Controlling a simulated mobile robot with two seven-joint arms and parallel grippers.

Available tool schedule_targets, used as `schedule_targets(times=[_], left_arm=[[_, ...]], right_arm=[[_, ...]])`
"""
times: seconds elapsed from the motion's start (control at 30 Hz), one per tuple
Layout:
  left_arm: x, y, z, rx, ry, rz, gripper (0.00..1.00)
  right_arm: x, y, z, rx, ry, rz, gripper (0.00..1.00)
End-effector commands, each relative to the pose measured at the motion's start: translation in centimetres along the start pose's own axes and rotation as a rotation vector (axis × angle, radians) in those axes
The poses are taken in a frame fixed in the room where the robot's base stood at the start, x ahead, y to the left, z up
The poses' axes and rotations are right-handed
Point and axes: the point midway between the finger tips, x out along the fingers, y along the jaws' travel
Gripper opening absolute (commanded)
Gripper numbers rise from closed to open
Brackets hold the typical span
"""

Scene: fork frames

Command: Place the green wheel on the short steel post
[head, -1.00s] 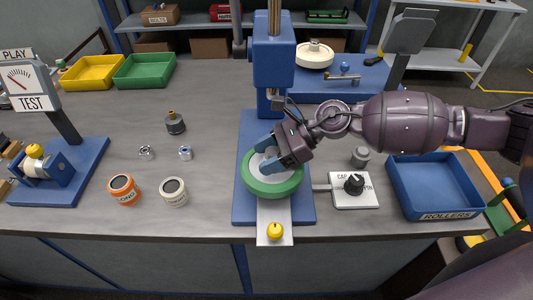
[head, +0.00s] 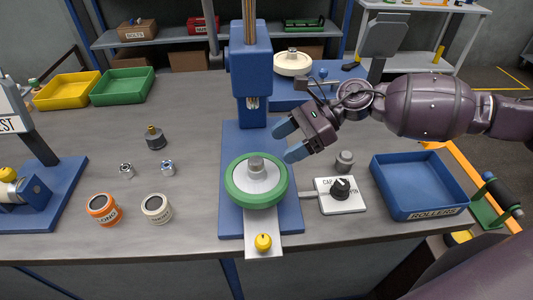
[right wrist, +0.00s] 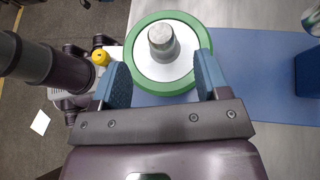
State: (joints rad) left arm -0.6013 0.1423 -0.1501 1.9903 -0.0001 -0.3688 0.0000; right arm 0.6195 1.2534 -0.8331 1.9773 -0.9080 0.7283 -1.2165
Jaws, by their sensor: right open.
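The green wheel (head: 233,194), a green rim around a white disc, lies flat over the blue base plate (head: 290,218) of the press. A short grey steel post (head: 256,164) stands up at the wheel's middle, and the wheel is around it. The wheel and post also show in the right wrist view (right wrist: 145,71). How low the wheel sits on the post is hidden. My right gripper (head: 290,141) is open and empty, above and to the right of the wheel and apart from it. My left gripper is not in view.
The blue press column (head: 250,75) rises behind the wheel. A white card with a black knob (head: 341,189), a grey cylinder (head: 344,161) and a blue rollers bin (head: 420,187) are on the right. Orange (head: 103,209) and white (head: 156,209) cans stand left. A yellow knob (head: 263,242) is in front.

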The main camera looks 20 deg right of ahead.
Motion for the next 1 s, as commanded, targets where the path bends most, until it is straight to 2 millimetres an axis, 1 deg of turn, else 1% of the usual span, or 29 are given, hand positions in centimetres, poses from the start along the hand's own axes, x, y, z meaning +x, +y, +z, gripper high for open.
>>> schedule_targets(times=[0.03, 0.1, 0.3, 0.87, 1.0], left_arm=[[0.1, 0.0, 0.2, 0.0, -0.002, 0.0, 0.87], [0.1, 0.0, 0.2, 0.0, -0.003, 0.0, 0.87], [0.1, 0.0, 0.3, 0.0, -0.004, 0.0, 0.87], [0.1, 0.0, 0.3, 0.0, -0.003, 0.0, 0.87], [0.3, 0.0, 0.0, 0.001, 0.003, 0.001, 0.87]], right_arm=[[-0.7, 0.0, -0.2, 0.003, 0.002, -0.001, 0.69], [-1.5, 0.0, -0.1, 0.001, 0.001, -0.001, 0.69], [-2.6, 0.0, 0.0, 0.001, -0.001, 0.0, 0.69], [-2.6, 0.0, 0.0, 0.0, 0.0, 0.0, 0.69], [-2.6, 0.0, 0.0, 0.0, 0.0, 0.001, 0.69]])
